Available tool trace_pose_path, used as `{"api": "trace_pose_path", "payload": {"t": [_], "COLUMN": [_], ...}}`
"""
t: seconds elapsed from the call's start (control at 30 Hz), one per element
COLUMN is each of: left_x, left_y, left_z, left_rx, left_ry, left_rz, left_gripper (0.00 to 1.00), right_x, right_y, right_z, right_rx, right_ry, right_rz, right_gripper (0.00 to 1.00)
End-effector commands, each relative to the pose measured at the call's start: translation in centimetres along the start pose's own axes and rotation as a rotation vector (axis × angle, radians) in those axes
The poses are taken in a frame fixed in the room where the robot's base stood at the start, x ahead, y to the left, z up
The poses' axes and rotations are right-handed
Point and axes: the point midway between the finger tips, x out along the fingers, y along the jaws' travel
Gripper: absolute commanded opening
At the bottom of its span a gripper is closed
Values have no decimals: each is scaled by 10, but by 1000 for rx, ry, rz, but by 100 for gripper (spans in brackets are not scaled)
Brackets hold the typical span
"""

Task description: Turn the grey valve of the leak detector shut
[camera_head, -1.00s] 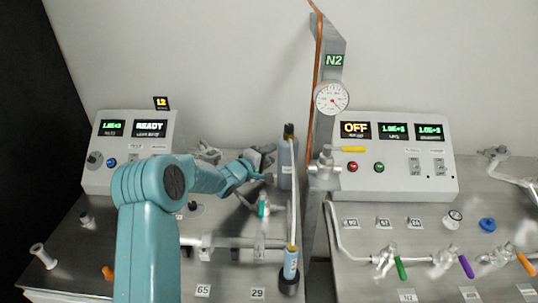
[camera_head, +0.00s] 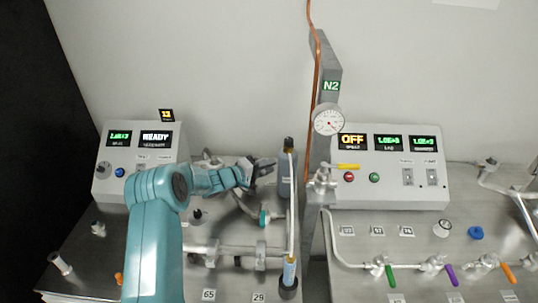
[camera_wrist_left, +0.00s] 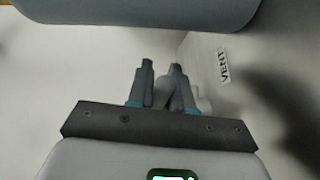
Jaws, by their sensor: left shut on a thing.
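The leak detector (camera_head: 140,160) is the pale console at the left, with lit displays, one reading READY. My left arm comes in from the left, and its gripper (camera_head: 264,170) is beside the dark grey bottle (camera_head: 286,172). In the left wrist view the gripper (camera_wrist_left: 160,84) is shut on a slim grey piece (camera_wrist_left: 171,97), which looks like the grey valve's handle. The fingers hide most of it, so its angle is hard to tell. A VENT label (camera_wrist_left: 223,66) is on the pale surface to the right. My right gripper is not in view.
A steel pipe (camera_head: 225,249) runs along the left bench. A copper line and grey column marked N2 (camera_head: 329,86) rise behind, with a gauge (camera_head: 328,120). A second console (camera_head: 390,175) and several coloured-handled valves fill the right bench.

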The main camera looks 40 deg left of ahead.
Motion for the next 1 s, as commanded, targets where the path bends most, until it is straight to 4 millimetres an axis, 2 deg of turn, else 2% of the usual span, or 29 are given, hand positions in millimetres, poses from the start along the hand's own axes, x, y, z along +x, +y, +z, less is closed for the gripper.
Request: {"api": "trace_pose_path", "payload": {"t": [0.03, 0.23, 0.6, 0.63, 0.67, 0.7, 1.0], "left_x": [-4, -8, -9, -9, -9, -9, -9], "left_y": [5, 0, 0, 0, 0, 0, 1], "left_z": [-4, -4, -3, -3, -3, -3, -2], "left_rx": [9, 32, 34, 34, 34, 34, 34], "left_ry": [-32, -149, -171, -171, -171, -171, -172], "left_rz": [7, 17, 15, 15, 15, 15, 14], "left_gripper": [0, 0, 0, 27, 36, 41, 41], "right_x": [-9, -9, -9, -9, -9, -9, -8], "right_y": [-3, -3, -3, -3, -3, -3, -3], "right_z": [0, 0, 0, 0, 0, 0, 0], "right_rx": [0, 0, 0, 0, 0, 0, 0], "right_ry": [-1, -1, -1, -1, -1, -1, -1], "right_rz": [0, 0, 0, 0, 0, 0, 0], "right_gripper": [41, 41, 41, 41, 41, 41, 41]}}
